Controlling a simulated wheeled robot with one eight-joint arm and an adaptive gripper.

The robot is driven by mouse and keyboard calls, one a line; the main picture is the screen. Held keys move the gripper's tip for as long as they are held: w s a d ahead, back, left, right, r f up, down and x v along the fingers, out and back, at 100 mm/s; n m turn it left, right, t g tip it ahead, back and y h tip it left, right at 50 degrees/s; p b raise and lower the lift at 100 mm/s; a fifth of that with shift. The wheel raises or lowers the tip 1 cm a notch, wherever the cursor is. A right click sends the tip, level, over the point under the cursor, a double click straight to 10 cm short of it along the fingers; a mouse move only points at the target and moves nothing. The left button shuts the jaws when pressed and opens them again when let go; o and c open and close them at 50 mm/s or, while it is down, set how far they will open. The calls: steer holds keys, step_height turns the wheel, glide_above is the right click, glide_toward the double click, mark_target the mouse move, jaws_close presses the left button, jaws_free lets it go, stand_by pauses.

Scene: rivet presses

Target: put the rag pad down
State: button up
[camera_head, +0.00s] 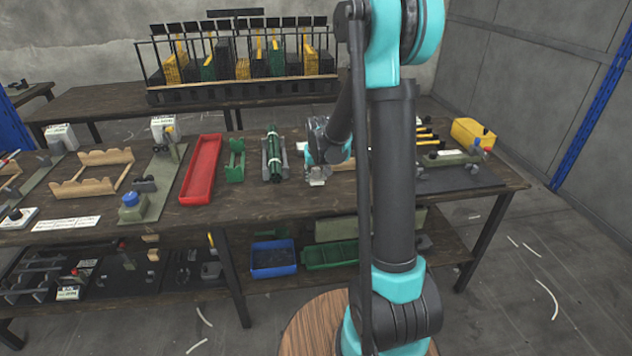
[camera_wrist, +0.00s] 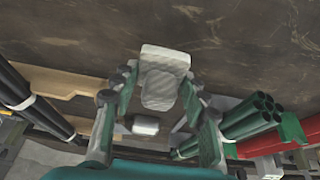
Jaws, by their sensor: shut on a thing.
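The rag pad is a pale grey-white, folded-looking pad. In the wrist view the rag pad (camera_wrist: 165,68) sits at the fingertips of my gripper (camera_wrist: 158,88), with the dark wooden bench top beyond it. My gripper is shut on it. In the head view my gripper (camera_head: 318,173) is low over the middle of the bench (camera_head: 340,207), and the pad shows as a small pale patch at its tips. I cannot tell whether the pad touches the bench top. A small white block (camera_wrist: 145,125) also shows between the fingers in the wrist view.
A green tube bundle (camera_head: 273,155) in a grey cradle lies just left of my gripper. Further left are a green holder (camera_head: 235,160) and a red tray (camera_head: 201,168). A yellow box (camera_head: 472,133) stands right. The bench front below my gripper is bare.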

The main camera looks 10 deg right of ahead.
mark_target(316, 178)
steer(key=shift+f, duration=1.35)
steer(key=shift+f, duration=0.15)
steer(key=o, duration=1.3)
steer(key=shift+f, duration=0.15)
steer(key=shift+r, duration=0.4)
steer(key=v, duration=1.1)
steer(key=shift+g, duration=0.3)
steer(key=s+d+f, duration=0.1)
steer(key=s+f, duration=0.1)
steer(key=s, duration=0.6)
steer(key=s+d+f, duration=0.1)
steer(key=s+f, duration=0.1)
steer(key=s, duration=0.7)
steer(key=s+d+f, duration=0.2)
steer(key=s, duration=0.7)
steer(key=shift+d+f, duration=0.1)
steer(key=shift+f, duration=0.2)
